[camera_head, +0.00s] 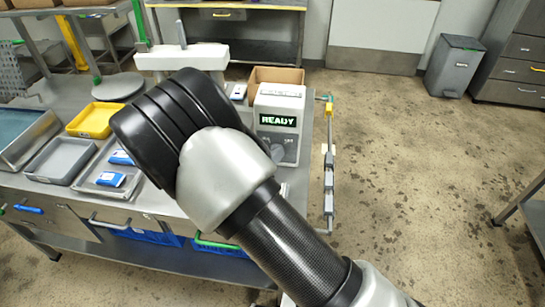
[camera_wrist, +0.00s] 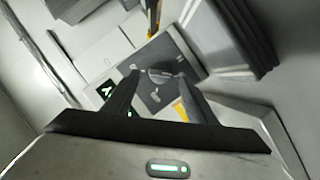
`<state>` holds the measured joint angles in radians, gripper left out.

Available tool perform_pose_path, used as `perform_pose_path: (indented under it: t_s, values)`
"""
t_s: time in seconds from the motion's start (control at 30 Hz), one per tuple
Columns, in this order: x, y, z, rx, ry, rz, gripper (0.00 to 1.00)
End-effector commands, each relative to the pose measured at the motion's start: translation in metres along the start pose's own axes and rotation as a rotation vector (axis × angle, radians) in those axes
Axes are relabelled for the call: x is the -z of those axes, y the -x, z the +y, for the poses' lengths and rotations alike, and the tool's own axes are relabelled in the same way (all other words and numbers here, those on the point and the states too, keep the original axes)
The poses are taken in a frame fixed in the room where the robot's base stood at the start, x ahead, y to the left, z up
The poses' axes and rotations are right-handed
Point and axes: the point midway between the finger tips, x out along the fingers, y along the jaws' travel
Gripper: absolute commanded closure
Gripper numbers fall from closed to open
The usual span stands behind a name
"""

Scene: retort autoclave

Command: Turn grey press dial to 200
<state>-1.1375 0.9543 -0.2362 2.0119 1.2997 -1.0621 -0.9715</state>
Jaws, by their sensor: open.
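The press (camera_head: 281,101) is a light grey box at the right end of the steel table, with a green display (camera_head: 278,120) reading READY. Its grey dial (camera_head: 277,151) sits low on the dark front panel, partly behind my arm. In the wrist view the round dark dial (camera_wrist: 162,73) lies between the fingertips of my gripper (camera_wrist: 160,78). My gripper is open, one finger on each side of the dial in the picture. I cannot tell whether the fingers touch it. The head view hides my gripper behind my arm. The dial's setting is too small to read.
A yellow tray (camera_head: 93,119), a grey tray (camera_head: 60,160) and blue-and-white packs (camera_head: 111,179) lie on the left of the table. A cardboard box (camera_head: 275,75) stands behind the press. A rail with grey blocks (camera_head: 329,180) runs along the table's right edge.

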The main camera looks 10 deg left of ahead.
Motion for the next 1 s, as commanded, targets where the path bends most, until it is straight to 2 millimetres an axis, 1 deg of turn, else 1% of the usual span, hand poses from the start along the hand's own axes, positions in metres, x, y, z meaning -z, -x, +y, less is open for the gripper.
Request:
perform_pose_path:
  t_s: [0.03, 0.3, 0.4, 0.5, 0.6, 0.7, 1.0]
  values:
    - [0.002, 0.014, -0.001, 0.004, 0.000, 0.003, 0.48]
    - [0.002, 0.081, -0.001, 0.003, -0.001, 0.003, 0.48]
    - [0.001, 0.102, -0.001, 0.003, 0.000, 0.003, 0.48]
    - [0.001, 0.118, 0.000, 0.002, 0.000, 0.003, 0.48]
    - [0.001, 0.130, 0.000, 0.000, 0.001, 0.003, 0.48]
    - [0.000, 0.136, 0.000, 0.000, 0.000, 0.001, 0.48]
    - [0.000, 0.138, 0.000, -0.001, 0.000, 0.001, 0.48]
